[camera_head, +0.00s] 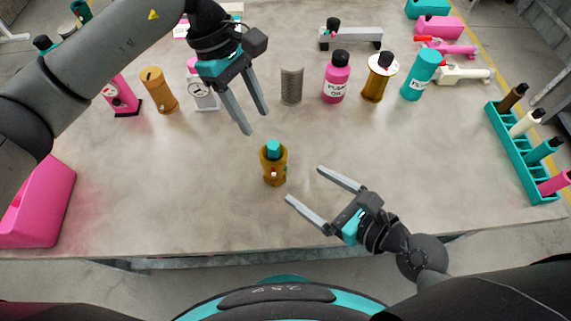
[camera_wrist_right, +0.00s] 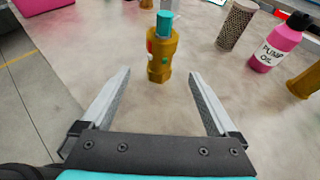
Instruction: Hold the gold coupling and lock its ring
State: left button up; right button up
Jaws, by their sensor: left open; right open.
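The gold coupling (camera_head: 274,166) stands upright near the middle of the table, with a teal top (camera_head: 273,148) and small red, white and green studs on its side. It also shows in the right wrist view (camera_wrist_right: 160,57), ahead of and between the right fingers, not between the tips. My left gripper (camera_head: 257,124) is open and empty, above and behind the coupling, fingers pointing down. My right gripper (camera_head: 305,184) is open and empty, to the right and front of the coupling, fingers pointing toward it. I cannot tell a separate ring clearly.
Behind stand a mesh cylinder (camera_head: 292,85), a pink pump oil bottle (camera_head: 336,79), a gold bottle (camera_head: 377,80) and a teal bottle (camera_head: 420,76). A teal rack (camera_head: 518,158) stands at the right edge, a pink bin (camera_head: 38,205) at the left. Table around the coupling is clear.

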aim_at(265, 158)
jog(key=x, duration=1.5)
jog(key=shift+w, duration=0.1)
grip_shut()
dwell(0.4)
